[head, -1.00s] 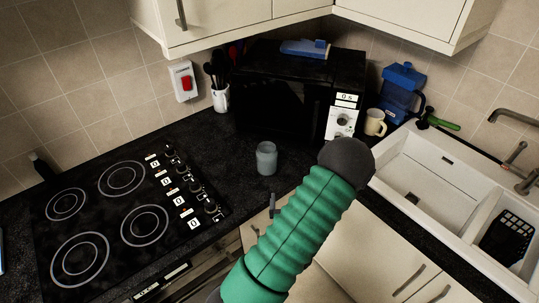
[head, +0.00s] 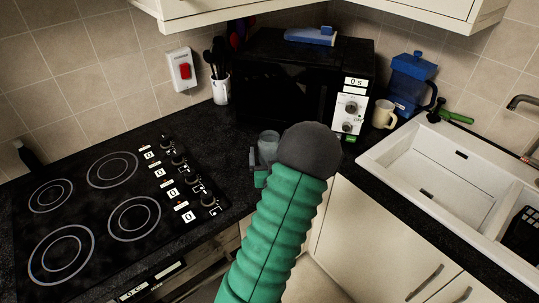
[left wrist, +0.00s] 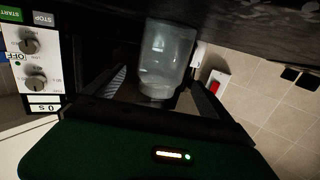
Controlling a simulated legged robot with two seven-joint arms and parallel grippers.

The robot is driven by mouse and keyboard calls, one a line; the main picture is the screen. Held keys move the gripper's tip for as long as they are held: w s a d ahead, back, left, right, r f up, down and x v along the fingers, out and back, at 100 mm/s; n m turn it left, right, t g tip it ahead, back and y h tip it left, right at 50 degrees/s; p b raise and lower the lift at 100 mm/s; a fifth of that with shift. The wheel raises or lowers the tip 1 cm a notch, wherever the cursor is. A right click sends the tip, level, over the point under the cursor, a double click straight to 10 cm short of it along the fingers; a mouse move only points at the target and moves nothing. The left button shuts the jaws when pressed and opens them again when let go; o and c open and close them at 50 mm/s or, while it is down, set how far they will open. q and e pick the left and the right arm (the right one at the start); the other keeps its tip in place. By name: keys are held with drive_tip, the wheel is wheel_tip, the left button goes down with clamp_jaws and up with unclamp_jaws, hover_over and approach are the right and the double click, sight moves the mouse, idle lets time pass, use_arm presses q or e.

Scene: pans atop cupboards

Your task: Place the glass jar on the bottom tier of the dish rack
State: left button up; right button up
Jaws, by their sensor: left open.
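The glass jar (head: 268,146) is a small grey-blue see-through jar standing on the dark worktop in front of the microwave. It also shows in the left wrist view (left wrist: 166,58), turned with the camera, in the space ahead of and between the fingers. My left gripper (head: 255,162) is mostly hidden behind my green-sleeved arm; one finger shows beside the jar's left. In the left wrist view the gripper (left wrist: 160,92) is open, with a finger on each side of the jar's near end. Contact cannot be told. I cannot identify the dish rack. My right gripper is not in view.
A black microwave (head: 290,85) stands behind the jar, with a cream mug (head: 383,115) to its right. A hob (head: 95,215) lies left. A white sink (head: 430,190) is at right, holding a black gridded item (head: 524,240). Utensils stand in a pot (head: 221,89).

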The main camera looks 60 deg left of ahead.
sight(269, 137)
use_arm(q)
drive_tip(key=x, duration=0.4)
drive_tip(key=shift+r+p, duration=0.2)
drive_tip(key=shift+p, duration=0.15)
drive_tip(key=shift+w+a+f, duration=0.1)
drive_tip(key=shift+w+a, duration=0.15)
drive_tip(key=shift+a, duration=0.3)
drive_tip(key=c, duration=1.9)
